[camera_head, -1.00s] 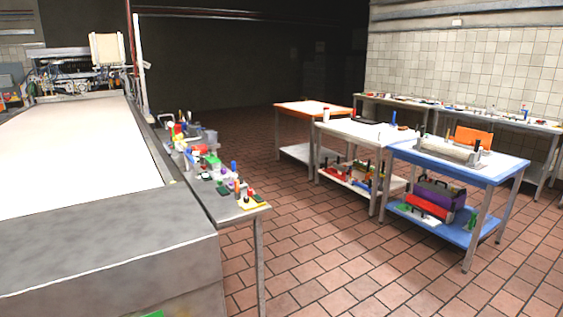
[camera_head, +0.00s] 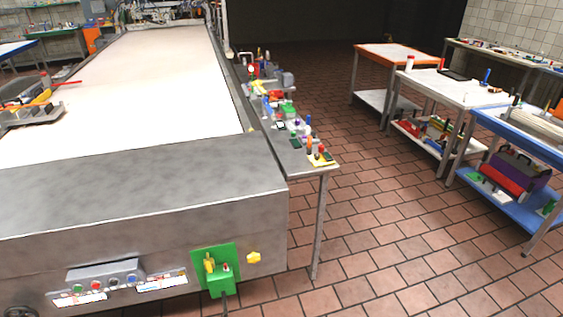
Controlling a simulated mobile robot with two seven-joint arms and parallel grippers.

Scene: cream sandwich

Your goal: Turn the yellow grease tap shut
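A small yellow knob (camera_head: 254,257), star-like in outline, sits on the grey metal end face of the long machine, near its right corner. It looks like the yellow grease tap; whether it is open or shut I cannot tell. Just left of it is a green plate with a box (camera_head: 221,285), which carries another small yellow part (camera_head: 210,263) and a red button. Neither of my grippers is in view.
The long machine (camera_head: 150,185) with a white belt fills the left. A narrow side table (camera_head: 290,160) with many small items runs along its right side. Orange, white and blue work tables (camera_head: 395,53) stand at right. The tiled floor (camera_head: 390,230) between is clear.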

